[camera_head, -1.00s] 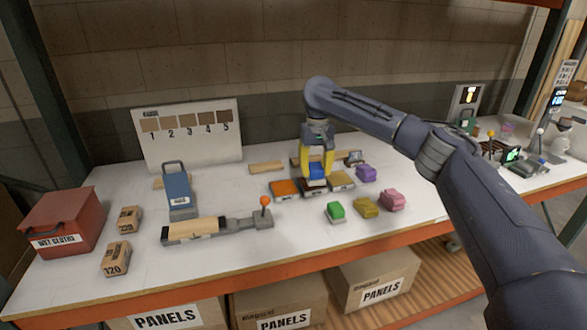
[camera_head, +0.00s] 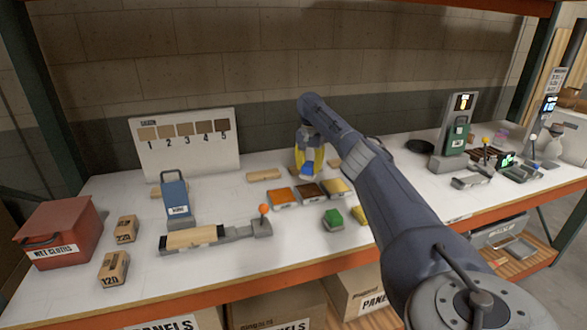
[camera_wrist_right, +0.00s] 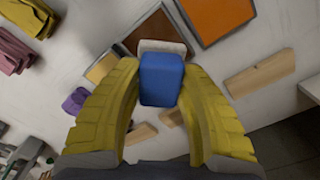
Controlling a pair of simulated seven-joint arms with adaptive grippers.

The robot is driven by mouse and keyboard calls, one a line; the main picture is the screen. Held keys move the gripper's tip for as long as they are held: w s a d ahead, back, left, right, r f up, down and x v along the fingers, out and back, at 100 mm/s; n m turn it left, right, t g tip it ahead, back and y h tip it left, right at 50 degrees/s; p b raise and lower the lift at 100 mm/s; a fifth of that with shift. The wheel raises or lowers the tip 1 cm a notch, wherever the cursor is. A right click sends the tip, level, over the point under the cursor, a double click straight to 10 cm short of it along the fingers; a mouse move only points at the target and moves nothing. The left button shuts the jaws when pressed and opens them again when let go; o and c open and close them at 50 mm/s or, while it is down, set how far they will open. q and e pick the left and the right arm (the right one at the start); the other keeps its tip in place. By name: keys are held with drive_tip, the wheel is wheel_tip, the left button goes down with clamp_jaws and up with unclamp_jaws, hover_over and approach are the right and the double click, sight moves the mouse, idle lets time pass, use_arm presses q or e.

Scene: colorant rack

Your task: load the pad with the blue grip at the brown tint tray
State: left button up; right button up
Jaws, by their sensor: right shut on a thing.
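The pad with the blue grip (camera_head: 306,170) is held between the yellow fingers of my right gripper (camera_head: 308,164), in the air above the trays. In the right wrist view, the blue grip (camera_wrist_right: 161,80) sits between the fingertips, with its pale pad (camera_wrist_right: 162,47) at the far end. The brown tint tray (camera_head: 308,193) stands between the orange tray (camera_head: 283,198) and the yellow tray (camera_head: 336,188). In the wrist view the brown tray (camera_wrist_right: 148,33) shows partly behind the pad. The pad's working face is hidden. My left gripper is out of view.
A clamped wood strip (camera_head: 195,238), blue container (camera_head: 175,197), red bin (camera_head: 60,232) and sample board (camera_head: 185,140) stand left. A wood block (camera_head: 264,175) lies behind the trays.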

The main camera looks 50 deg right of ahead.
drive_tip(key=shift+s+d+f, duration=0.2)
drive_tip(key=shift+f, duration=2.75)
drive_tip(key=shift+f, duration=0.55)
drive_tip(key=shift+r, duration=3.5)
drive_tip(key=shift+w+a+r, duration=0.1)
